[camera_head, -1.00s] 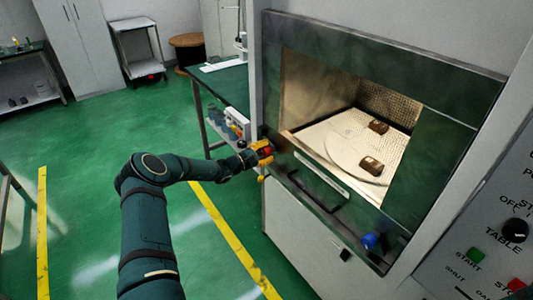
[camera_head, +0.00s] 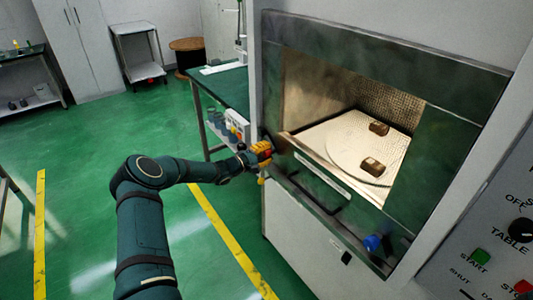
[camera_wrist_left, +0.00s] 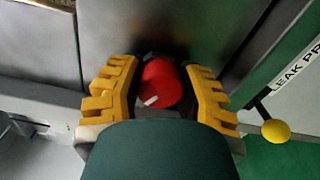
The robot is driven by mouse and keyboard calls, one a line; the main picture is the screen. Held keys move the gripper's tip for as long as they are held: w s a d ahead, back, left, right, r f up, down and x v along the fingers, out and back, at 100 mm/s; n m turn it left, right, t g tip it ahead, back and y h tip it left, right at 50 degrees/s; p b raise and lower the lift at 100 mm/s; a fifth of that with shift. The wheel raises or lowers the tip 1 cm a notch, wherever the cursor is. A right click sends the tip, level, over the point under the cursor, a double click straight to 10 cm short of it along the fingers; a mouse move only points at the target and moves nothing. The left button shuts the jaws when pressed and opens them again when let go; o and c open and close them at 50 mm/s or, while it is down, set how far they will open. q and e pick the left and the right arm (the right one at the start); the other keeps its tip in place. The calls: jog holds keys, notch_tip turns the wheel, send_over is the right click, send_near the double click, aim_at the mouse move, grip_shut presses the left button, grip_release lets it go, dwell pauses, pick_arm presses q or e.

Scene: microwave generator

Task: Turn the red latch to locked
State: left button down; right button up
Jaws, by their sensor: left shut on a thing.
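The red latch (camera_wrist_left: 160,85) is a rounded red knob with a short white mark, on the grey metal front of the microwave generator. In the left wrist view it sits between the two yellow fingers of my left gripper (camera_wrist_left: 155,95). My left gripper (camera_head: 262,152) is shut on the latch at the left edge of the oven front in the head view, where the fingers mostly hide the latch. The white mark points toward the lower left in the wrist view. My right gripper is in neither view.
The oven chamber shows a round plate (camera_head: 350,165) with two brown blocks (camera_head: 373,166). Below are a dark handle (camera_head: 315,195) and a blue knob (camera_head: 373,242). A yellow ball-ended lever (camera_wrist_left: 276,131) is close beside my left gripper. A control panel (camera_head: 500,240) stands at right.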

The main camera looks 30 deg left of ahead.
pick_arm(q)
jog(key=shift+r, duration=0.1)
jog(key=c, duration=0.5)
grip_release()
jog(key=shift+w, duration=0.1)
jog(key=v, duration=1.2)
